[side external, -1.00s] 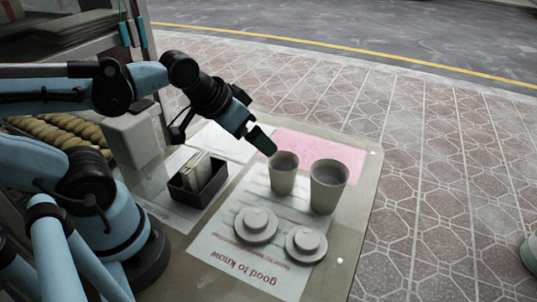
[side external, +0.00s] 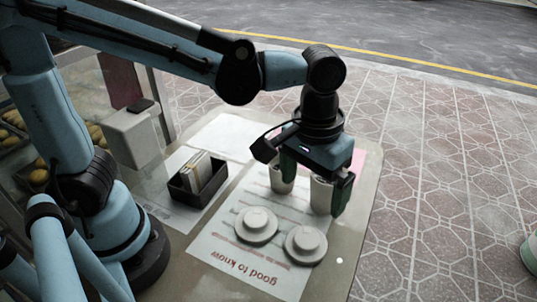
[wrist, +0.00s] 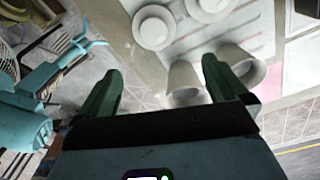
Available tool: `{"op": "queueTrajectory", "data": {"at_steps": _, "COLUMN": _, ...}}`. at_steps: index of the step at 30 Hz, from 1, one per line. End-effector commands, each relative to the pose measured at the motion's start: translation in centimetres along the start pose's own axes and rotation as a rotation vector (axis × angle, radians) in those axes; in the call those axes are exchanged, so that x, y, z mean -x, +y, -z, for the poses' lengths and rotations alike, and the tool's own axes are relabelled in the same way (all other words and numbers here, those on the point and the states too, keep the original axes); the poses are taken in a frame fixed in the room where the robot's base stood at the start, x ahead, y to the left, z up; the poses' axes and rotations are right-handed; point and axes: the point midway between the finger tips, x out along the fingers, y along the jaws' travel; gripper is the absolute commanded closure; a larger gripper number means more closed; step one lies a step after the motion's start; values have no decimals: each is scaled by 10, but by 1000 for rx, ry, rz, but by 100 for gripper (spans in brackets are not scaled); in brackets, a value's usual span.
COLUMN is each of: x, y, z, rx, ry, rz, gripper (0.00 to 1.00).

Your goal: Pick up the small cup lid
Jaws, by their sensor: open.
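Two round, pale grey lids with raised centre knobs lie flat on the printed sheet. The left lid (side external: 256,225) and the right lid (side external: 305,245) look close in size, and I cannot tell surely which is the small one. Both also show at the top of the wrist view, as a nearer lid (wrist: 155,28) and another lid (wrist: 209,6) cut by the edge.
A black box (side external: 199,182) with packets stands to the left.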

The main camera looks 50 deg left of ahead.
Motion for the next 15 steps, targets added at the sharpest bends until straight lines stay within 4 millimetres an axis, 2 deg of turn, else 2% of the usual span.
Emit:
{"op": "queueTrajectory", "data": {"at_steps": 3, "x": -4, "y": 12, "z": -4, "rx": 4, "ry": -30, "rz": 21, "gripper": 0}}
{"op": "queueTrajectory", "data": {"at_steps": 8, "x": -13, "y": 14, "z": -5, "rx": 11, "ry": -40, "rz": 29, "gripper": 0}}
{"op": "queueTrajectory", "data": {"at_steps": 15, "x": -46, "y": 13, "z": -6, "rx": 10, "ry": -38, "rz": 27, "gripper": 0}}
